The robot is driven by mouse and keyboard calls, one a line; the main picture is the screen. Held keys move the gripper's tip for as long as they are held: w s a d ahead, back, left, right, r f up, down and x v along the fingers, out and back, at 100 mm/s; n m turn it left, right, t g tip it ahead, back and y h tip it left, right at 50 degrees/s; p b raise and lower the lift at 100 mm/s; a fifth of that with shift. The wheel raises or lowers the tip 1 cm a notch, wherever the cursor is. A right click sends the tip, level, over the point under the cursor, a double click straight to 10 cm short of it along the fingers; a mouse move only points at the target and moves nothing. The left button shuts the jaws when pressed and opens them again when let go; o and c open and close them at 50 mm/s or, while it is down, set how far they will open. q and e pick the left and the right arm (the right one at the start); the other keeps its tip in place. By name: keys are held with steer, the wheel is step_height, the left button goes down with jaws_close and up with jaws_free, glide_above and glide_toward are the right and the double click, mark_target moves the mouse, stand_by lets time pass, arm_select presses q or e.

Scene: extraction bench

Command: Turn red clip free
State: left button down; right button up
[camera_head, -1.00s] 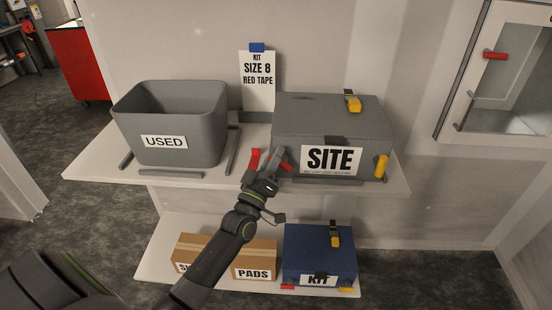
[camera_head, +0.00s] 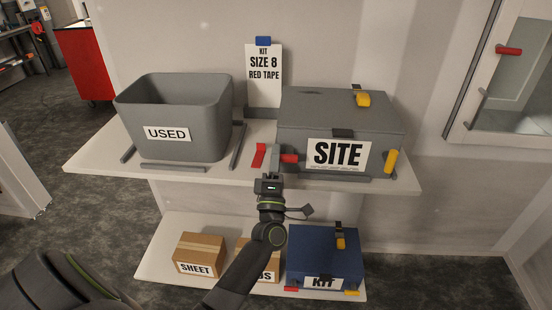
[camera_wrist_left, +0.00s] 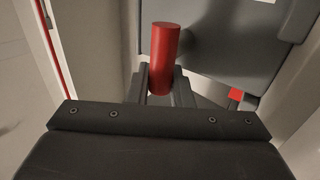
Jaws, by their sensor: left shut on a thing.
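The grey SITE box (camera_head: 300,130) stands on the upper shelf with its lid down. The red clip (camera_head: 289,158) is at the left of its front face and lies about level, beside the SITE label. My left gripper (camera_head: 275,156) is shut on the red clip, its fingers partly hiding it. In the left wrist view the clip shows as a red cylinder (camera_wrist_left: 163,50) between the fingertips. My right gripper is not in view.
A yellow clip (camera_head: 390,161) stands at the box's right front, another yellow clip (camera_head: 363,99) on the lid. A red piece (camera_head: 259,155) shows just left of my gripper. The grey USED bin (camera_head: 205,120) stands left. The blue KIT box (camera_head: 318,250) sits below.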

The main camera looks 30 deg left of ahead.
arm_select(q)
steer(key=shift+f, duration=0.15)
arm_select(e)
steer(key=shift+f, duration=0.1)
arm_select(q)
steer(key=c, duration=1.6)
jaws_free()
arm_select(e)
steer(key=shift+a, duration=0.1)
